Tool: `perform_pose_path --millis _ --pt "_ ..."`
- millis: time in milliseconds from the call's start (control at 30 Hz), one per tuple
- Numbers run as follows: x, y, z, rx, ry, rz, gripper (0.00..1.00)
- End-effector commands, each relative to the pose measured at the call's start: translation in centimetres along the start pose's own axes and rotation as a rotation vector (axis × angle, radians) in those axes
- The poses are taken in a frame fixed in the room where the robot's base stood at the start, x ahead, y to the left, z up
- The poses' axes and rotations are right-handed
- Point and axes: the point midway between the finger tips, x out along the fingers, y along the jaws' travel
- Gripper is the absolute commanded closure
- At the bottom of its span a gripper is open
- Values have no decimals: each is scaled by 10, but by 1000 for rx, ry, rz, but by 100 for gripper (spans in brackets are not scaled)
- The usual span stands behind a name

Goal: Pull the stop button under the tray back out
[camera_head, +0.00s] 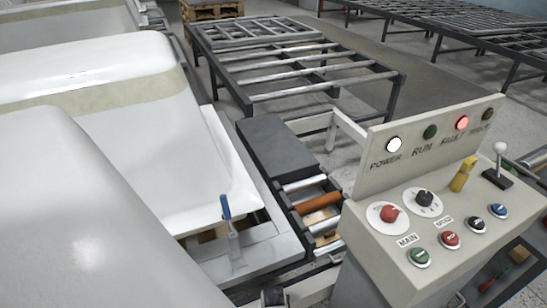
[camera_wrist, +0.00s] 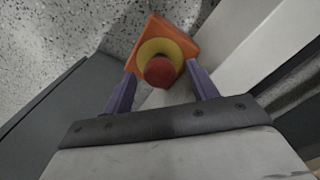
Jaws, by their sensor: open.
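In the wrist view the stop button (camera_wrist: 160,71) is a red knob on a yellow ring, set on an orange housing (camera_wrist: 184,36). My gripper (camera_wrist: 161,72) is open, with one purple finger on each side of the red knob. The knob appears between the fingertips; I cannot tell whether either finger touches it. Neither the stop button nor my gripper can be made out in the head view. A dark tray (camera_head: 508,285) holding a red-and-green tool shows at the lower right of the head view, beside the control console (camera_head: 385,245).
The console carries several knobs, buttons and a lever (camera_head: 498,165). White bathtub shells (camera_head: 110,110) fill the left of the head view. A roller conveyor (camera_head: 315,205) and a metal rack (camera_head: 300,70) stand behind. In the wrist view, a pale panel (camera_wrist: 245,45) is close on the right.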

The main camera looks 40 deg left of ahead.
Motion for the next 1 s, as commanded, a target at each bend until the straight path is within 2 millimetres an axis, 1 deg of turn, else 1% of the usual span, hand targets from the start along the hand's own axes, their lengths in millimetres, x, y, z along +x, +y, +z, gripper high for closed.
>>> perform_pose_path --millis 133,233,733,833,1000 --pt "-2 0 0 0 0 0 42" --pt "-8 0 0 0 0 0 42" --pt "-59 0 0 1 0 0 42" --pt "-62 0 0 0 0 0 42" --pt "-60 0 0 0 0 0 42"
